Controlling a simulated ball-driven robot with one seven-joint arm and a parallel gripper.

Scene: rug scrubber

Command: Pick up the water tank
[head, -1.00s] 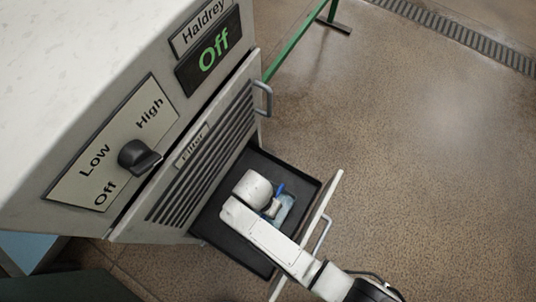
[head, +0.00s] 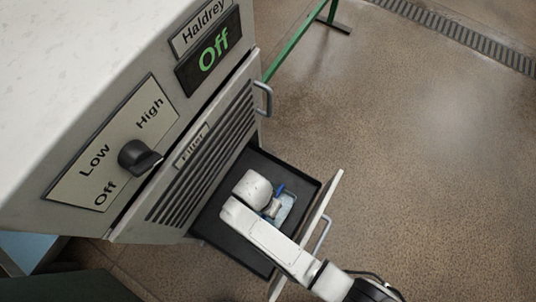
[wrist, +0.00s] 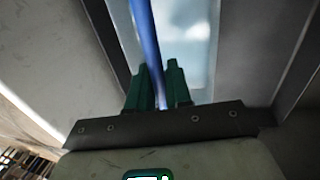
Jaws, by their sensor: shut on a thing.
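The water tank (head: 288,207) is a pale blue, see-through container low in the open drawer, mostly hidden by my arm in the head view. Its blue handle (head: 280,190) stands up beside my wrist. In the wrist view the tank (wrist: 190,45) lies behind the fingers, and the blue handle (wrist: 146,40) runs down between them. My gripper (wrist: 158,75) has green fingers and is shut on that handle. In the head view my gripper (head: 272,208) reaches down into the drawer. Whether the tank is lifted off the drawer floor cannot be told.
The dark drawer (head: 222,230) is pulled out of the machine, its upright front panel (head: 316,220) and handle (head: 323,234) close to my arm. A vented filter door (head: 205,150) with a handle (head: 263,98) stands just above. The floor (head: 430,190) to the right is clear.

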